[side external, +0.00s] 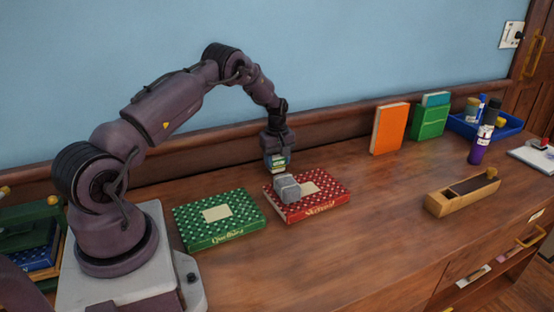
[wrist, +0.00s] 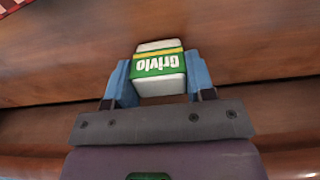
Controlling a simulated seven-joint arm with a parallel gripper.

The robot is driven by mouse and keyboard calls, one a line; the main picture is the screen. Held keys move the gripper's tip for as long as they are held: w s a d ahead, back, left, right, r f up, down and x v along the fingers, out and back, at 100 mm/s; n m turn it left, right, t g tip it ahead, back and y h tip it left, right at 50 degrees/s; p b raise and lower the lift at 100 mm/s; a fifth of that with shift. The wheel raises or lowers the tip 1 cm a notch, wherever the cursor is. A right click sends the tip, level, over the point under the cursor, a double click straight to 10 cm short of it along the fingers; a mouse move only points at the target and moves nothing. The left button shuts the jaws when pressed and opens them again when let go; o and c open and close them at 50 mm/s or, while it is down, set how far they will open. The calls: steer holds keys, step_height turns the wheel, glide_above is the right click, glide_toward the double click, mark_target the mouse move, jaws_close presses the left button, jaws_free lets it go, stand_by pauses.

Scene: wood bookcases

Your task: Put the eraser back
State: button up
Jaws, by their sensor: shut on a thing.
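The eraser (wrist: 160,72) is a white block with a green and yellow band marked "Grivlo". In the wrist view it sits between the two blue fingers of my gripper (wrist: 160,82), which is shut on it. In the side external view my gripper (side external: 277,165) points down, with the eraser (side external: 278,160) small and partly hidden between its fingers. An open wooden box (side external: 452,202) with a dark interior stands on the desk to the right.
A green patterned box (side external: 210,235) lies left of the red one. An orange book (side external: 389,129), a green case (side external: 429,121) and a blue tray (side external: 460,126) stand along the back. A purple bottle (side external: 481,146) stands behind the wooden box. The desk between the red and wooden boxes is clear.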

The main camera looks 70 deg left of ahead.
steer(key=shift+f, duration=0.1)
steer(key=o, duration=0.9)
